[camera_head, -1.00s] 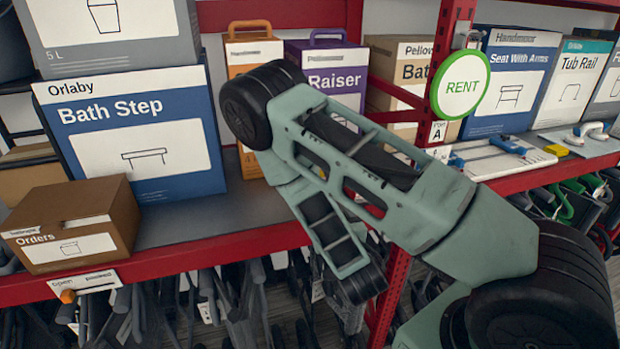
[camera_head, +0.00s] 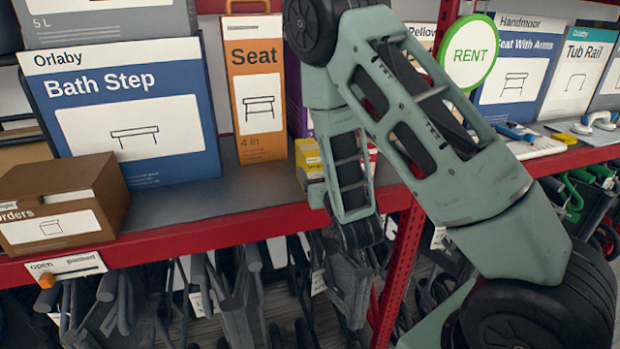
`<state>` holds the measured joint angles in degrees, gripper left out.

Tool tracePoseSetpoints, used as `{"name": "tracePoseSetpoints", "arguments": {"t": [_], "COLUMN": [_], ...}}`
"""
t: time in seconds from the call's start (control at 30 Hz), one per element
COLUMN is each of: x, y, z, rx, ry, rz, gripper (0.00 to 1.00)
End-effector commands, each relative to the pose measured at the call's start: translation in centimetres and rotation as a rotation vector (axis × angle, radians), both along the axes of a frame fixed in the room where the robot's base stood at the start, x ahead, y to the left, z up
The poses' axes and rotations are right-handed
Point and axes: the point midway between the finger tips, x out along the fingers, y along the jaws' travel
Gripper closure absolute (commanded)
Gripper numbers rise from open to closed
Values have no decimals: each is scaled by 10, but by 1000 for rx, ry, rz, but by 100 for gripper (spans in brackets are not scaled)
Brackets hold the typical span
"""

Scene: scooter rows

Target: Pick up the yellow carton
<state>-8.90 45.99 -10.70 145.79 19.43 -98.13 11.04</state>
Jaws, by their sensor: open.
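A small yellow carton (camera_head: 309,157) stands on the grey shelf, right of the tall orange Seat box. My own arm covers its right part, so I see only its left part and some of its printed label. My forearm hangs down in front of the shelf beside the carton. I cannot tell how far the gripper is from the carton.
The blue Bath Step box (camera_head: 125,115), the orange Seat box (camera_head: 256,95) and the brown Orders box (camera_head: 60,205) stand to the left. A green RENT sign (camera_head: 468,53) is on the red post. Bare shelf (camera_head: 215,205) lies left of the carton.

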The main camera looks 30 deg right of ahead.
Motion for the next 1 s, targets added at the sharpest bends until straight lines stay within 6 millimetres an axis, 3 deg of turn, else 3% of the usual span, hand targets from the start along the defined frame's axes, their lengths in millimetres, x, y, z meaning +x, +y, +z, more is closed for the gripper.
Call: {"name": "tracePoseSetpoints", "arguments": {"t": [0.27, 0.5, 0.77, 1.0], "x": [9, 44, 59, 87], "y": [-3, -15, -21, -32], "z": [-2, 4, 4, 7], "rx": [-1, -1, -1, -3], "ry": [-3, 0, 0, 1], "rz": [1, 2, 1, 1], "gripper": [25, 25, 25, 25]}}
